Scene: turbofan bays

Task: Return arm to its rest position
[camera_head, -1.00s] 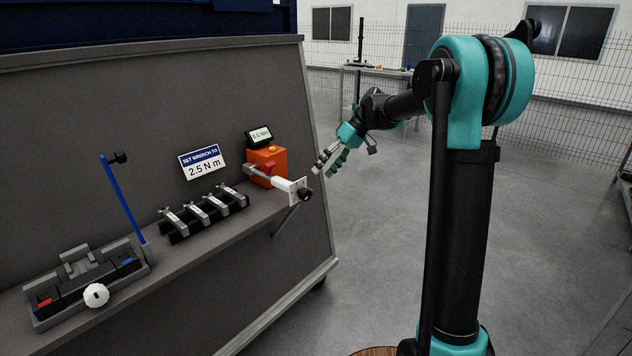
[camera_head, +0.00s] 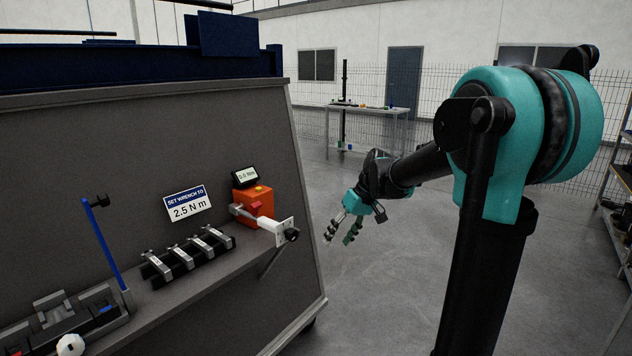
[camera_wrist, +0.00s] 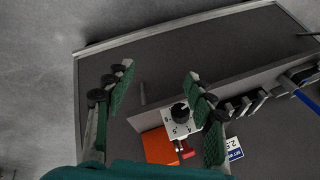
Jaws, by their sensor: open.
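My gripper (camera_head: 342,230) is open and empty in the head view, hanging in free air to the right of the grey workbench. My arm reaches out from the right side of the picture and bends down at the wrist. In the wrist view my gripper (camera_wrist: 155,95) shows its two green-padded fingers spread apart, with nothing between them touching the pads. Beyond the fingers the wrist view shows the orange torque tester (camera_wrist: 158,147) and its white dial plate (camera_wrist: 181,117), apart from the fingers. The same orange tester (camera_head: 258,205) stands on the bench shelf in the head view.
The bench shelf holds a rack of several wrenches (camera_head: 188,252), a "2.5 N m" sign (camera_head: 188,204), a blue post (camera_head: 105,245) and a fixture (camera_head: 62,320). A far table (camera_head: 370,108) stands before a mesh fence. The floor between bench and arm is clear.

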